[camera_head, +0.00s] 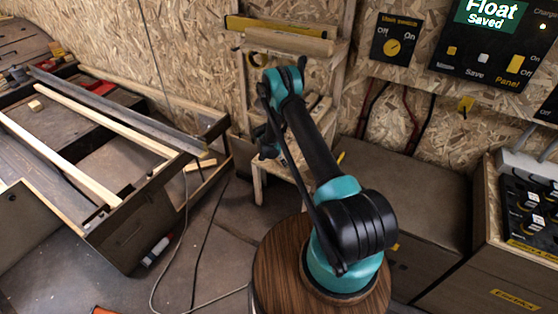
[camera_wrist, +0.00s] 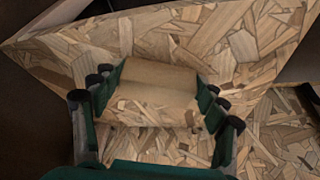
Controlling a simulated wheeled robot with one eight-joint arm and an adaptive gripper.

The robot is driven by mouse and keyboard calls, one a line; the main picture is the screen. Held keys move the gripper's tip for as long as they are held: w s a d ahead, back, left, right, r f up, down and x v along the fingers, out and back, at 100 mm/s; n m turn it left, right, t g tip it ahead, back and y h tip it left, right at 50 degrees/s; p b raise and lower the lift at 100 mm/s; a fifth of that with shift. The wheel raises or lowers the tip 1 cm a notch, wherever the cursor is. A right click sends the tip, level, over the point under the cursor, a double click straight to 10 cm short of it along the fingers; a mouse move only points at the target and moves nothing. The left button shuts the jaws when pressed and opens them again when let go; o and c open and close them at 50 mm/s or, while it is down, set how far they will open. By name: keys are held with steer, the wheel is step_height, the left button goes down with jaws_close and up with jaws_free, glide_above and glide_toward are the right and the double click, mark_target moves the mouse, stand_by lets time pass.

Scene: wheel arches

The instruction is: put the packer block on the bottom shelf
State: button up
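The packer block (camera_wrist: 155,78) is a short tan wooden block with a flaked chipboard-like front face. In the wrist view it lies between the green pads of my gripper (camera_wrist: 160,88), one pad against each side. My gripper looks shut on it. Flaked board lies below and behind the block; I cannot tell whether the block touches it. In the head view my gripper (camera_head: 268,142) is beside the wooden shelf unit (camera_head: 258,180), mostly hidden by my arm. The block is not distinguishable there. The unit's lower shelf is partly hidden by my arm.
A yellow level (camera_head: 280,27) and a long wooden piece (camera_head: 290,43) occupy the unit's top. A long frame with wooden rails (camera_head: 100,117) stands left. A dark bench (camera_head: 410,195) stands right. Cables (camera_head: 195,240) cross the floor.

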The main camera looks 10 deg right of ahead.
steer(key=o, duration=0.4)
steer(key=shift+r, duration=0.1)
steer(key=v, duration=1.2)
steer(key=shift+s, duration=0.1)
